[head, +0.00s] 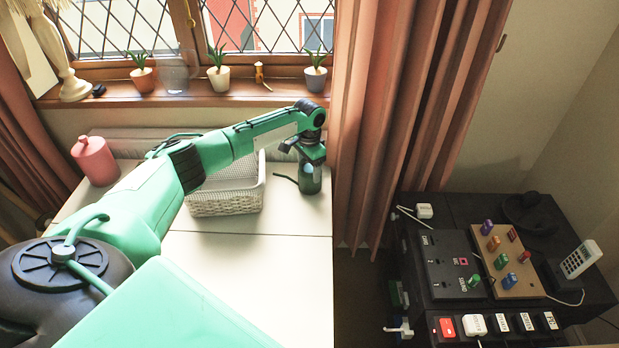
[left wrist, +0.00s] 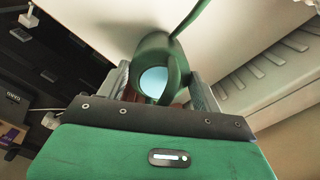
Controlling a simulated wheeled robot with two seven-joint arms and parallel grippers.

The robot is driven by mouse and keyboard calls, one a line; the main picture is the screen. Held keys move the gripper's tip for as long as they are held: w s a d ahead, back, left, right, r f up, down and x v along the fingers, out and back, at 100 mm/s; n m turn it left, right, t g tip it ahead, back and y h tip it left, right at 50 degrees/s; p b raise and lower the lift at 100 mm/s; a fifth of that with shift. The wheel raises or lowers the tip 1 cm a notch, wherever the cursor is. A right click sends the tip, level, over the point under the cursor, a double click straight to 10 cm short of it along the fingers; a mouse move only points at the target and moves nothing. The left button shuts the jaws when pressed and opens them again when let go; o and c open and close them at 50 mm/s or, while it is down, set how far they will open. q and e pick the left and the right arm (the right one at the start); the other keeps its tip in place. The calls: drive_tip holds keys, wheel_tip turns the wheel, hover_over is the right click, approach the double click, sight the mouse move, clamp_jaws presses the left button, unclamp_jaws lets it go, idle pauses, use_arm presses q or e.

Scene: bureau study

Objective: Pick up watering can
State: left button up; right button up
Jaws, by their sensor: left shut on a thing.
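The watering can (head: 311,182) is dark green and stands at the right end of the white desk, next to the basket, its thin spout pointing left. I cannot tell whether its base touches the desk. My left gripper (head: 309,158) is above it, pointing down, and is shut on it. In the left wrist view the can (left wrist: 152,48) shows between the two fingers, with its round opening and thin spout; my left gripper (left wrist: 161,88) hides part of it. My right gripper is in neither view.
A white woven basket (head: 225,203) stands left of the can, under my left arm. A pink canister (head: 95,160) is at the desk's left. Potted plants line the windowsill (head: 190,101). A curtain (head: 385,120) hangs close right of the can. The desk front (head: 260,280) is clear.

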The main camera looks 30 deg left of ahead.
use_arm(q)
drive_tip(key=shift+r, duration=0.1)
wheel_tip(320, 180, up, 20)
drive_tip(key=shift+b, duration=0.4)
idle(0.4)
